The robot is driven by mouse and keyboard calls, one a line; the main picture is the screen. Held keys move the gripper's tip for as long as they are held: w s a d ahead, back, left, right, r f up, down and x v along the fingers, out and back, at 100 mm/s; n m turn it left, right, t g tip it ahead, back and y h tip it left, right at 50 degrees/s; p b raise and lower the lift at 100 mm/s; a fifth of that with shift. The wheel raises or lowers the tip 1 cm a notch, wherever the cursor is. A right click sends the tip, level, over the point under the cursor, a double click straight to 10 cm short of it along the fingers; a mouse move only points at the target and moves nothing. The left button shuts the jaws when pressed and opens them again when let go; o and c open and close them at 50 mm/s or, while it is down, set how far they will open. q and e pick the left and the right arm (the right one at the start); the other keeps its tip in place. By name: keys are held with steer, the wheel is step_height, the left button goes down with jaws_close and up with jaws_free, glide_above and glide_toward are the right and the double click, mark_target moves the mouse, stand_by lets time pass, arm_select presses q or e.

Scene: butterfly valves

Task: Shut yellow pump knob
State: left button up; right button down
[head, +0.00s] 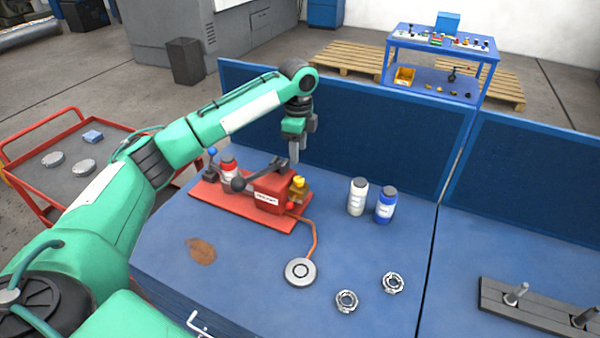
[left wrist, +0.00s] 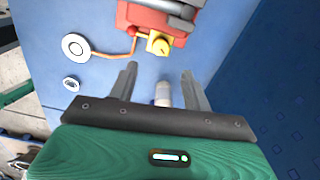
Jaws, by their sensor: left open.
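The yellow knob (head: 299,182) sits at the right end of the red pump (head: 272,190) on the blue table. In the left wrist view the yellow knob (left wrist: 158,44) lies beyond the fingertips, between them and slightly left of centre. My left gripper (head: 294,152) hangs above the right part of the pump, pointing down, apart from the knob. Its fingers (left wrist: 160,70) are spread in the left wrist view with nothing held. My right gripper is in neither view.
A white bottle (head: 357,196) and a blue bottle (head: 386,204) stand right of the pump. A round gauge-like disc (head: 300,271) is joined by an orange hose. Two metal rings (head: 346,301) lie in front. A blue partition (head: 390,140) runs behind.

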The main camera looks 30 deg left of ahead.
mark_target(298, 178)
arm_select(q)
step_height(298, 178, down, 10)
steer(key=shift+r+p, duration=0.2)
steer(key=shift+p, duration=0.75)
steer(key=shift+c, duration=0.3)
steer(key=c, duration=0.9)
